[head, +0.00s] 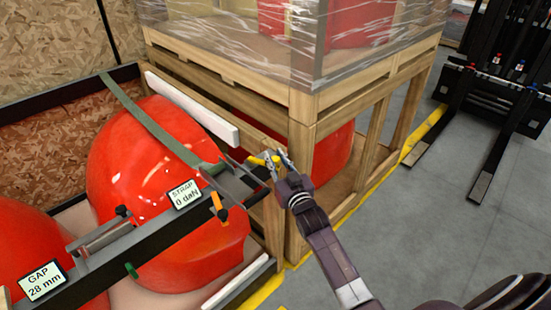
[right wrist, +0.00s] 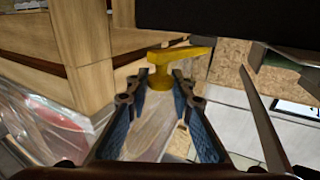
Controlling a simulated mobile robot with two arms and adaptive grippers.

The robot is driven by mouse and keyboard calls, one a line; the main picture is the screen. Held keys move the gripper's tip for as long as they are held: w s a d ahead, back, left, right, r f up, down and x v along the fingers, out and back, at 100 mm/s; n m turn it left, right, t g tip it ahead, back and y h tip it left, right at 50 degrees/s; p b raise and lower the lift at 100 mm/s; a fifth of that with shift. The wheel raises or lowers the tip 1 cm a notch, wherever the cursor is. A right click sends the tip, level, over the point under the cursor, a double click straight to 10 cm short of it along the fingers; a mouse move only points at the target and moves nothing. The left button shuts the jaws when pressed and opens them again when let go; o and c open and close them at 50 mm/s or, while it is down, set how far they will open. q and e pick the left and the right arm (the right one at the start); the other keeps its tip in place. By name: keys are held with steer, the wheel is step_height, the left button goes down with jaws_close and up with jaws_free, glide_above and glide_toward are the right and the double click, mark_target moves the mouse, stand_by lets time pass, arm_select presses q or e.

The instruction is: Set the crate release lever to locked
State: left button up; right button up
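The yellow lever (head: 260,160) is on the corner of the wooden crate frame (head: 303,145), beside the black rail. In the right wrist view my right gripper (right wrist: 158,90) is open, with nothing clearly held between the blue-padded fingers. Whether a finger touches the lever cannot be told. No lock marking is readable. My left gripper is not in view.
Red nosecones (head: 135,165) lie at the left under a green strap (head: 150,125). The black rail (head: 105,255) carries a "STRAP 0 daN" display (head: 185,194) and a "GAP 28 mm" display (head: 42,282). A forklift (head: 495,85) stands at the right. Grey floor (head: 400,220) is clear.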

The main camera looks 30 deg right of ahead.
steer(key=o, duration=0.3)
steer(key=shift+o, duration=0.2)
steer(key=s+a, duration=0.1)
steer(key=s, duration=1.1)
